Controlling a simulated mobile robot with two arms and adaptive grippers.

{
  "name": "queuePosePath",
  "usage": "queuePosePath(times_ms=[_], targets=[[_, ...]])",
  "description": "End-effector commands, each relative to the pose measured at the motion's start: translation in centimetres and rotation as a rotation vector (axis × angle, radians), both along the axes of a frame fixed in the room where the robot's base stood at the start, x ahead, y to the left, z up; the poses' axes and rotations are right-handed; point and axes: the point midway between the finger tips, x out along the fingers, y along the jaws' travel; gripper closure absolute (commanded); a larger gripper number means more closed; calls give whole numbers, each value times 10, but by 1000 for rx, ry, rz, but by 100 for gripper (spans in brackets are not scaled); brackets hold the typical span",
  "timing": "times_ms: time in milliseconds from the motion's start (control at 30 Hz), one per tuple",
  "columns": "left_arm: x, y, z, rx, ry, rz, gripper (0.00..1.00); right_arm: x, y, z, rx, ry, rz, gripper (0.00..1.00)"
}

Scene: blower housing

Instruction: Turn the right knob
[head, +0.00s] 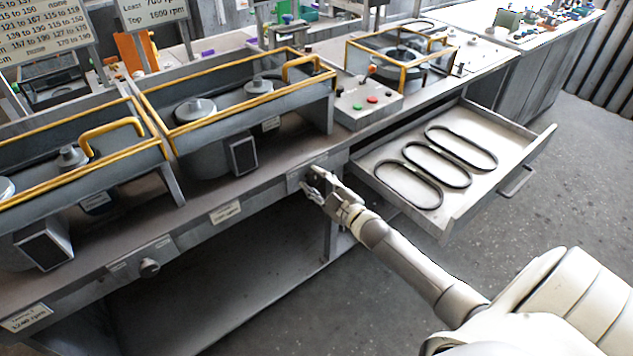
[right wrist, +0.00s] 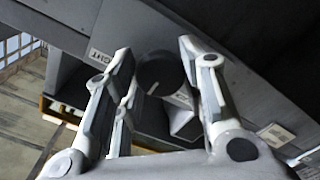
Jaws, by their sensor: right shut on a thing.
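The right knob (right wrist: 160,72) is a dark round knob with a pale pointer line on the bench's front panel. In the right wrist view it sits between the two fingers of my right gripper (right wrist: 158,75), which is shut on it. In the head view my right gripper (head: 318,182) is at the bench front edge, left of the open drawer, and it hides the knob. A small label (right wrist: 102,55) lies beside the knob in the wrist view. My left gripper is not in view.
Another knob (head: 149,267) is on the front panel further left. An open drawer (head: 447,224) with several black belts sticks out just right of my right gripper. Yellow-framed blower guards (head: 240,98) stand on the bench. The floor in front is clear.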

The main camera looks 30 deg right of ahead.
Motion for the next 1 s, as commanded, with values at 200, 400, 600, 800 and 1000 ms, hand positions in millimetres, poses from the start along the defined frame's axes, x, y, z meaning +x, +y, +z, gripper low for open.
queuePosePath(times_ms=[200,400,600,800,1000], targets=[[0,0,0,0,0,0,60,0,0,-1,2,2,0,50],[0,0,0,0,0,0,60,0,0,0,2,2,0,41],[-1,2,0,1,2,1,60,-1,0,0,2,1,1,41],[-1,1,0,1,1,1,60,-16,-1,-1,3,3,0,41],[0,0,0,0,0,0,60,-49,-3,-2,2,4,0,41]])
